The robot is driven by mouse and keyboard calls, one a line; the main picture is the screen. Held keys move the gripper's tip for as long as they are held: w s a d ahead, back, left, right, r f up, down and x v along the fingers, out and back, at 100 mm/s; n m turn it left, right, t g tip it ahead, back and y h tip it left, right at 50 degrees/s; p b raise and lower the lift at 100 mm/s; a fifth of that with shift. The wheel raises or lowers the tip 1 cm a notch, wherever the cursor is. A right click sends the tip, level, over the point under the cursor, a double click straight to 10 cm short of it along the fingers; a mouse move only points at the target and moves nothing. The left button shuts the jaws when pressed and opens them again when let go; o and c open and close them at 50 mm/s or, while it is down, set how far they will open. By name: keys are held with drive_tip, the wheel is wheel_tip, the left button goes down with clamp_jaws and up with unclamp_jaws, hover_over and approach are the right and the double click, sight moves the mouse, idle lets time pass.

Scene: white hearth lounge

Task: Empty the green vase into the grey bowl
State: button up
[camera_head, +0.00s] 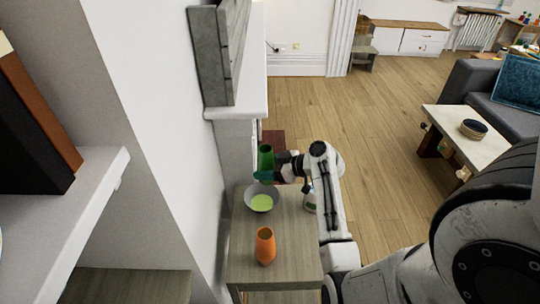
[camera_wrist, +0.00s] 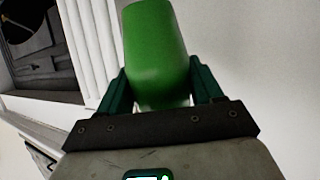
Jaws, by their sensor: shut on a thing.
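The green vase (camera_head: 266,158) is held in my gripper (camera_head: 267,174) just above and behind the grey bowl. In the wrist view the vase (camera_wrist: 157,45) sits between the two dark green fingers of my gripper (camera_wrist: 162,88), which are shut on its sides. The vase looks close to upright in the head view; its mouth's exact tilt is hard to tell. The grey bowl (camera_head: 250,203) stands on the small wooden table (camera_head: 285,234), with a light green patch inside it. I see no stream between vase and bowl.
An orange vase (camera_head: 265,246) stands on the table in front of the bowl. The white wall and mantel (camera_head: 236,113) are close on the left. Open floor (camera_head: 388,140) lies to the right.

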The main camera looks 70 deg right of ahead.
sight(266, 158)
drive_tip(key=shift+a, duration=0.2)
drive_tip(key=shift+r, duration=0.1)
drive_tip(key=shift+r+p, duration=1.2)
drive_tip(key=shift+r, duration=0.75)
